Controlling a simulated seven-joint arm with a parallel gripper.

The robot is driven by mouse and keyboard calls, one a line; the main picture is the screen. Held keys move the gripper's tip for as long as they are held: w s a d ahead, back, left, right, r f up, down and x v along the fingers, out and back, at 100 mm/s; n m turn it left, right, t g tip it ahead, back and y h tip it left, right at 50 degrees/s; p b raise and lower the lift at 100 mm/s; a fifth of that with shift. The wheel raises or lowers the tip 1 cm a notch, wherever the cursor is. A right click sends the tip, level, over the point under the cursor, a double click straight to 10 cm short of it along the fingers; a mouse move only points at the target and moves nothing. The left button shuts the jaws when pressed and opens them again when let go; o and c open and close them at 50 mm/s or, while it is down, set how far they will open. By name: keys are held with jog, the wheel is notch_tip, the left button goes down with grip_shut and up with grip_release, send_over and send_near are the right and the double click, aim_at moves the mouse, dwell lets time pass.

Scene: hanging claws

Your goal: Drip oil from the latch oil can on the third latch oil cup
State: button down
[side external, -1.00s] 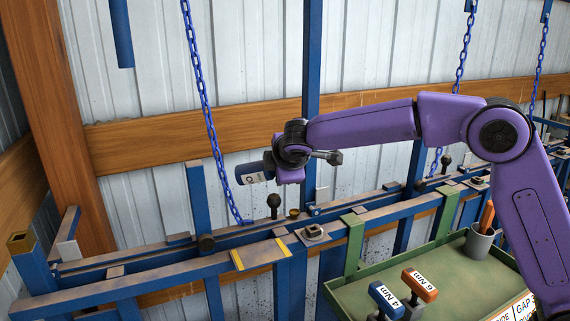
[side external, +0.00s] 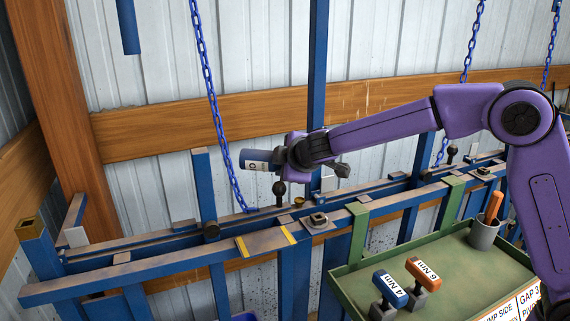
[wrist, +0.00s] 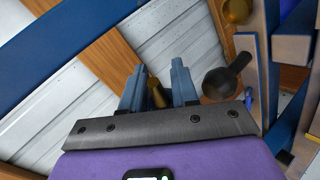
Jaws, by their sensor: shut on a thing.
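My gripper (side external: 283,158) is shut on the latch oil can (side external: 257,160), a blue can with a pale label. The can lies nearly level, pointing left, above the blue rail. A small brass cup (side external: 299,202) sits on the rail below and right of the can, beside a black ball knob (side external: 280,188). I cannot tell which number this cup is. In the wrist view a brass piece (wrist: 158,96) shows between the two fingers (wrist: 158,87). The brass cup (wrist: 237,10) is at the top right, apart from the fingers. No oil drop is visible.
A blue chain (side external: 213,100) hangs just left of the can. A blue upright post (side external: 318,80) stands behind my gripper. A green tray (side external: 440,255) at the lower right holds a blue and an orange torque tool and a grey cup (side external: 484,234).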

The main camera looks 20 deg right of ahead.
jog(key=shift+r+m+t+y, duration=0.4)
jog(key=shift+m+t+y, duration=0.2)
dwell(0.6)
jog(key=shift+r+t+y, duration=0.2)
jog(key=shift+t+y, duration=0.1)
jog(key=shift+t, duration=0.1)
dwell(1.7)
jog(key=shift+f+n+g+h, duration=0.35)
jog(key=shift+g+h, duration=0.25)
jog(key=shift+g, duration=0.1)
